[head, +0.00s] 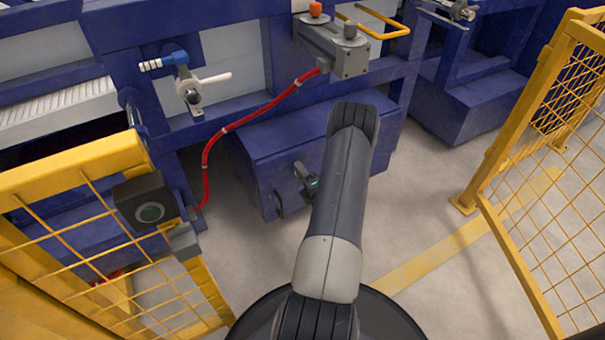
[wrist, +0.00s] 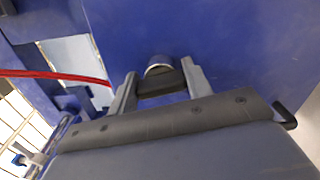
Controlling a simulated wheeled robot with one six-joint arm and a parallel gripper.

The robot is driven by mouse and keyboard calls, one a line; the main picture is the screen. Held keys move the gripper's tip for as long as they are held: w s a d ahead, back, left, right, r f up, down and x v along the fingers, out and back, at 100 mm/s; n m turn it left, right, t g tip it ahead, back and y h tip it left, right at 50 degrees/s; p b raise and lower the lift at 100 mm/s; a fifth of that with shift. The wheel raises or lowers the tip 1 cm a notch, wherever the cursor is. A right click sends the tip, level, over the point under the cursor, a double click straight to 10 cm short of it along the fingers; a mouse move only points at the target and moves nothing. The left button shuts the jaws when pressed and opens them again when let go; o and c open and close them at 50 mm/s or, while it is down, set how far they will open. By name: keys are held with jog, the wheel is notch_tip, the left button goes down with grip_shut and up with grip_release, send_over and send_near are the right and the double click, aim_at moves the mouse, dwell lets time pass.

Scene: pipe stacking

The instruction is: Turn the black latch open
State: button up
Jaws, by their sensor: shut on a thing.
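The black latch (wrist: 160,86) is in the wrist view, against a blue panel (wrist: 235,45). It has a dark body and a round silver-grey part at its far end. My gripper (wrist: 157,78) has one grey finger on each side of the latch and is shut on it. In the head view, my arm covers part of the blue housing (head: 270,140). A small dark fitting shows left of the arm there; I cannot tell whether it is the latch or the end of my arm.
A red hose (head: 245,118) runs down the left of the blue housing. A yellow mesh fence (head: 70,175) with a black box and green button (head: 150,212) stands at left. Another yellow fence (head: 500,145) stands at right.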

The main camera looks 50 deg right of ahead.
jog(key=shift+m, duration=1.1)
jog(key=shift+o, duration=0.2)
jog(key=o, duration=1)
jog(key=shift+c, duration=0.2)
jog(key=p+v, duration=0.3)
jog(key=v, duration=0.7)
jog(key=shift+s, duration=0.4)
jog(key=b+x, duration=0.3)
jog(key=x, duration=0.8)
jog(key=shift+a, duration=0.15)
